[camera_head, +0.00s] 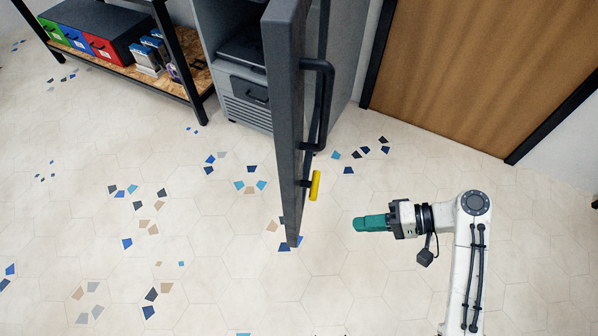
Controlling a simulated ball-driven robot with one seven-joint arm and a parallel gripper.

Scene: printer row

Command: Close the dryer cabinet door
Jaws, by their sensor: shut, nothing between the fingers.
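The dryer cabinet (345,75) is a grey unit at the top middle of the head view. Its dark grey door (283,130) stands open, swung out toward me and seen nearly edge-on. A dark bar handle (327,105) runs along the door's right face. A small yellow piece (314,185) on a short dark stem sticks out below the handle. My gripper (357,224), with green fingers, is shut and empty. It is to the right of the door's lower end, apart from it, and points left. The door hides part of the cabinet's inside.
A black-framed shelf (190,75) with red, green and blue drawers (98,45) and boxes stands at the upper left. A brown wooden door (480,60) with a black frame is at the upper right. The tiled floor around the cabinet door is clear.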

